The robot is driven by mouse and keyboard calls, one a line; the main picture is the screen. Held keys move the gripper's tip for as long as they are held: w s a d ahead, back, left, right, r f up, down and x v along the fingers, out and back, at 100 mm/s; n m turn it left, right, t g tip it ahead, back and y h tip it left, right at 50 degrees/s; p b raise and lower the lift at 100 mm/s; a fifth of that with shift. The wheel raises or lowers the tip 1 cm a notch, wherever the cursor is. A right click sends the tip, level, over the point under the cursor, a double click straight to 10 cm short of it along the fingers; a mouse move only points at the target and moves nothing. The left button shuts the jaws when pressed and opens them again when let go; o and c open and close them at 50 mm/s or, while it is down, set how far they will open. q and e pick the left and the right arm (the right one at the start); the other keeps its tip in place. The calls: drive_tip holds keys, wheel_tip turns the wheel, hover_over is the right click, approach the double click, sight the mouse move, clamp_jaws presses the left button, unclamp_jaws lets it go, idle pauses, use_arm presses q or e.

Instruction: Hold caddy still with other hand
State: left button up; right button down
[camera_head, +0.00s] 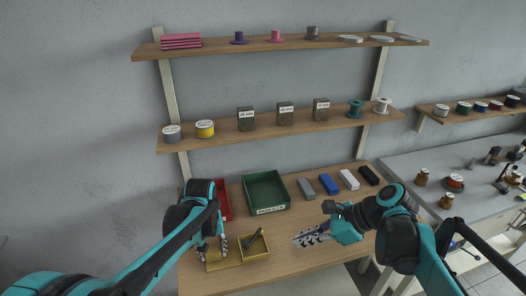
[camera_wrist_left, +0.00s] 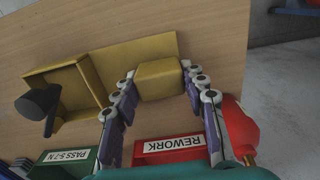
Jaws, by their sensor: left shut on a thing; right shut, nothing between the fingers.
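The yellow caddy (camera_head: 213,266) lies on the wooden table at the front left. In the left wrist view the caddy (camera_wrist_left: 140,48) has a flat base, an open box at one end and a solid yellow block (camera_wrist_left: 160,78) on it. A dark tool (camera_wrist_left: 40,102) stands tilted in the open box. My left gripper (camera_head: 211,250) reaches down over the caddy and is shut on the block, one finger on each side. My right gripper (camera_head: 304,238) is shut and empty, low over the table to the right of the caddy and apart from it.
A red REWORK bin (camera_wrist_left: 170,148) and a green PASS bin (camera_head: 266,191) stand behind the caddy. Grey, blue, white and black blocks (camera_head: 328,184) lie along the table's back. Shelves with spools and boxes hang above. Bare table lies between the caddy and my right gripper.

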use_arm(q)
drive_tip(key=o, duration=1.4)
wheel_tip(320, 180, up, 12)
drive_tip(key=f, duration=0.1)
drive_tip(key=s+a+f+t, duration=0.1)
drive_tip(key=s+a+t, duration=0.1)
drive_tip(key=s, duration=0.3)
drive_tip(key=s+a+f+m+t, duration=0.1)
drive_tip(key=s+a+t, duration=0.1)
drive_tip(key=s, duration=0.3)
drive_tip(key=s+a+f+m+t, duration=0.1)
drive_tip(key=s+a+f+t, duration=0.1)
drive_tip(key=s, duration=0.3)
drive_tip(key=shift+s+a+t, duration=0.3)
drive_tip(key=shift+a+t, duration=0.2)
drive_tip(key=shift+a, duration=0.05)
drive_tip(key=shift+f, duration=0.1)
drive_tip(key=shift+c, duration=0.4)
use_arm(e)
drive_tip(key=s+d+f+n+t+h, duration=0.1)
drive_tip(key=s+f+n+t+h, duration=0.1)
drive_tip(key=n, duration=0.9)
drive_tip(key=s+d+f+n+t+h, duration=0.2)
drive_tip(key=s+f+n+h, duration=0.2)
drive_tip(key=n, duration=0.7)
drive_tip(key=shift+s+d+f+h, duration=0.2)
drive_tip(key=shift+s+d+h, duration=0.1)
drive_tip(key=shift+s+h, duration=0.8)
